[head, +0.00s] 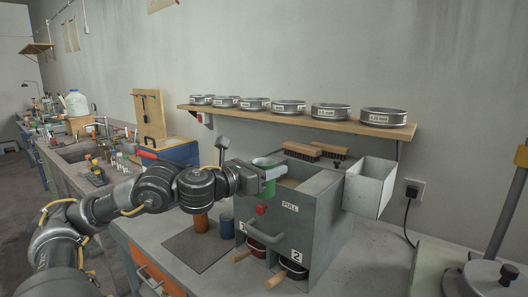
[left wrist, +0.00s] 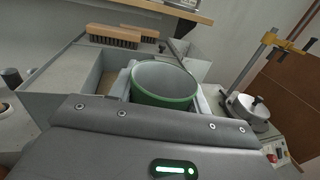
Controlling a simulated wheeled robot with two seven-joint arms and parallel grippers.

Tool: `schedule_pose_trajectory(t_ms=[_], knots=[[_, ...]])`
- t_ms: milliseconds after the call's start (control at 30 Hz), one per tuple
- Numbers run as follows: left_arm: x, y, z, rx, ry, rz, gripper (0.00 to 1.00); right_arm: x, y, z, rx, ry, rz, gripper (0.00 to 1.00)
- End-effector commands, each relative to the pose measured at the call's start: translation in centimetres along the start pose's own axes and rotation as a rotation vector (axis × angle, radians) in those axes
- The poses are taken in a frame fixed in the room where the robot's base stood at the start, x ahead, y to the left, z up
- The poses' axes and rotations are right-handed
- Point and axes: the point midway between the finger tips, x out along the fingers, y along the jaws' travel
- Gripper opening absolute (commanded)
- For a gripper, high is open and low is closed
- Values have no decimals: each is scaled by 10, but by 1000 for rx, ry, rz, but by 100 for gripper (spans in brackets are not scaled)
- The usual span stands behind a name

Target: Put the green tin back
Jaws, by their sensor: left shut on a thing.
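The green tin (head: 266,187) is held by my left gripper (head: 271,174), whose arm comes in from the left. The tin is at the upper left of the grey box marked PULL (head: 310,222); I cannot tell whether it touches the box. In the left wrist view the tin (left wrist: 161,101) is open-topped, with a pale inside and green outer wall, and sits between the fingers of my left gripper (left wrist: 163,92). An orange tin (head: 200,222) and a blue tin (head: 226,226) stand left of the box. My right gripper is not seen.
A dark mat (head: 198,250) lies on the bench left of the box. Two brushes (head: 303,151) lie behind the box top. A white metal bin (head: 369,187) is at its right. A shelf (head: 290,117) with several sieves runs above. A press-like stand (head: 490,272) is at right.

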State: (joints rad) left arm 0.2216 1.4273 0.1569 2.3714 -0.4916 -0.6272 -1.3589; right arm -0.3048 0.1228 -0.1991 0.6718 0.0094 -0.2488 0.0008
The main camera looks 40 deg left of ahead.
Motion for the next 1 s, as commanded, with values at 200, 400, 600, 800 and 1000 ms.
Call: schedule_pose_trajectory(t_ms=[200,400,600,800,1000], knots=[[-6,-27,-41,-11,6,-50,2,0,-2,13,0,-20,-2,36],[-16,-68,-96,-15,5,-122,2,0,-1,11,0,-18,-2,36],[-27,-116,-162,-18,6,-208,2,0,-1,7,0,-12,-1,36],[-36,-163,-228,-18,10,-294,2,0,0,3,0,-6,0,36],[-44,-198,-275,-7,5,-361,2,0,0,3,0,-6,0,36]])
